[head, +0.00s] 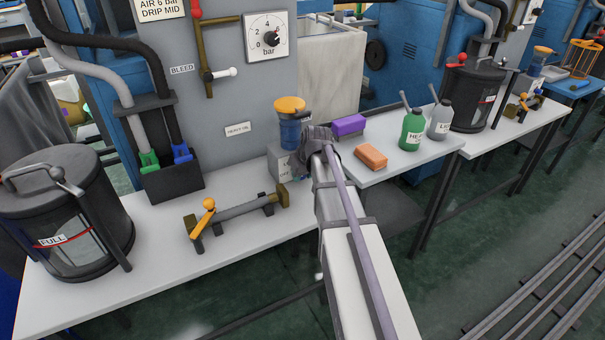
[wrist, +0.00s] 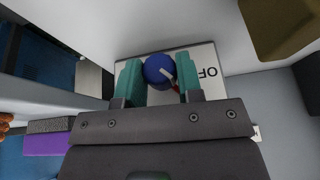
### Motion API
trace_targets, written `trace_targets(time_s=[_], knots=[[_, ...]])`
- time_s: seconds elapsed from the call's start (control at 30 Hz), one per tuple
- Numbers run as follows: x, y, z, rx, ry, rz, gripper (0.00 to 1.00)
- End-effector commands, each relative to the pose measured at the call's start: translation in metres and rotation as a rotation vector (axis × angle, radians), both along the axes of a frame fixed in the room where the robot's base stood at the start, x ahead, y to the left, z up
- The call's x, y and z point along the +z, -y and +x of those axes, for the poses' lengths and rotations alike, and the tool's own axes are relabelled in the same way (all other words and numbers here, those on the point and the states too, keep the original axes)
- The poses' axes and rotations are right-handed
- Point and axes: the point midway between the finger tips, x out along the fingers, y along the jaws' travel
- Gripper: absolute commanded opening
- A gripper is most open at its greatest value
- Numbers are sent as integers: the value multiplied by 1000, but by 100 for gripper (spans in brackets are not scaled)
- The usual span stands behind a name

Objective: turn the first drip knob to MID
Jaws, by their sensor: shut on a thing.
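The drip knob (wrist: 156,66) is round and blue with a white pointer line, on a pale plate (wrist: 205,52) in the wrist view. My gripper (wrist: 159,73) has its two teal fingers on either side of the knob, shut on it. The pointer slants toward the lower right, near a small red mark. OFF reads upside down to the right of the knob; no MID mark can be made out. In the head view the knob is largely hidden by my arm, at the grey box (head: 279,167) under the blue oiler (head: 291,131) with its orange cap.
A purple block (head: 348,124), an orange block (head: 371,157), a green bottle (head: 411,132) and a grey bottle (head: 440,122) stand right of my arm. A rod with an orange handle (head: 208,205) lies left. A dark lidded pot (head: 65,210) stands far left.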

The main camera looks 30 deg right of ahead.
Motion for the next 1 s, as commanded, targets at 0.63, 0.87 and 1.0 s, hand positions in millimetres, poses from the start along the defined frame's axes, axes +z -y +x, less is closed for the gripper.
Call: trace_targets(time_s=[0.63, 0.87, 1.0], knots=[[-6, 6, 1, -2, -10, 330, 10], [-9, 9, 1, -1, -15, 549, 10], [-10, 10, 0, -2, -19, 676, 10]])
